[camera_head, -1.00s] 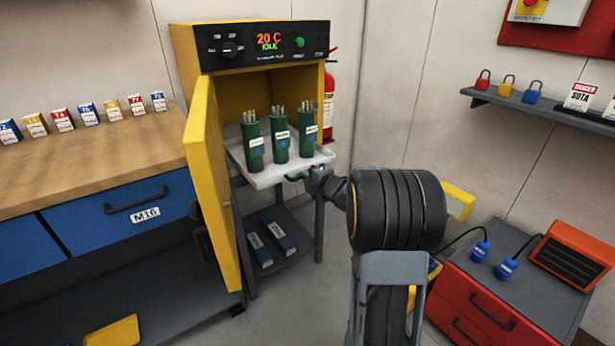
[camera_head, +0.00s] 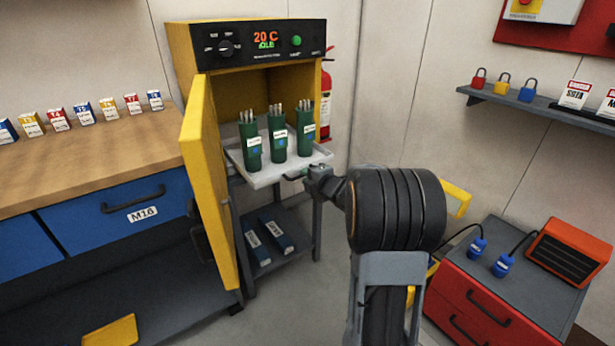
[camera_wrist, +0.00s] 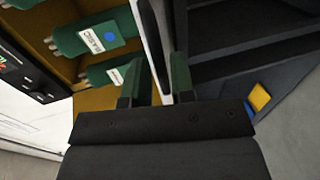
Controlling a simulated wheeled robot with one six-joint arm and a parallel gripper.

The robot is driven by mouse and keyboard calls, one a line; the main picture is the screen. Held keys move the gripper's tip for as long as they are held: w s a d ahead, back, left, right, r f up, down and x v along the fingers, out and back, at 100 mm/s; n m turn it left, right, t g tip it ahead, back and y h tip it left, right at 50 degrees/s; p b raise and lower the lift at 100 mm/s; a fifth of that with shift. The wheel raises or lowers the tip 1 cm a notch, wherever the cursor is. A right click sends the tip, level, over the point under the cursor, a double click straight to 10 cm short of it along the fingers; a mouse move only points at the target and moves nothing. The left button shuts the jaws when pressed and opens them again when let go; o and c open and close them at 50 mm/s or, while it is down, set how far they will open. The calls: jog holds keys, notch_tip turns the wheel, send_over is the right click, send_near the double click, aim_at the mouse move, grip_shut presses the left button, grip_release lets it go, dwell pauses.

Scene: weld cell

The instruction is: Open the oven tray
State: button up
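The oven (camera_head: 185,45) is yellow with a black control panel, and its door (camera_head: 207,185) stands wide open to the left. The light grey oven tray (camera_head: 268,178) sticks partly out of the oven. Several green canisters (camera_head: 278,135) with rods stand upright on it. My gripper (camera_head: 312,176) is at the tray's front edge. In the wrist view its two fingers (camera_wrist: 160,85) stand on either side of the dark tray handle (camera_wrist: 154,45) and appear closed on it. The exact contact is partly hidden behind the gripper body.
A workbench (camera_head: 90,160) with small boxes and blue drawers stands left. Below the tray is a shelf (camera_head: 285,212) with two dark boxes. A red cabinet (camera_head: 480,310) stands right, and a shelf with padlocks (camera_head: 500,100) is on the wall. Grey floor is clear before the oven.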

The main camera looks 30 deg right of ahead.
jog(key=p+v, duration=0.2)
jog(key=v, duration=1.1)
jog(key=shift+s, duration=0.15)
jog(key=shift+r, duration=0.1)
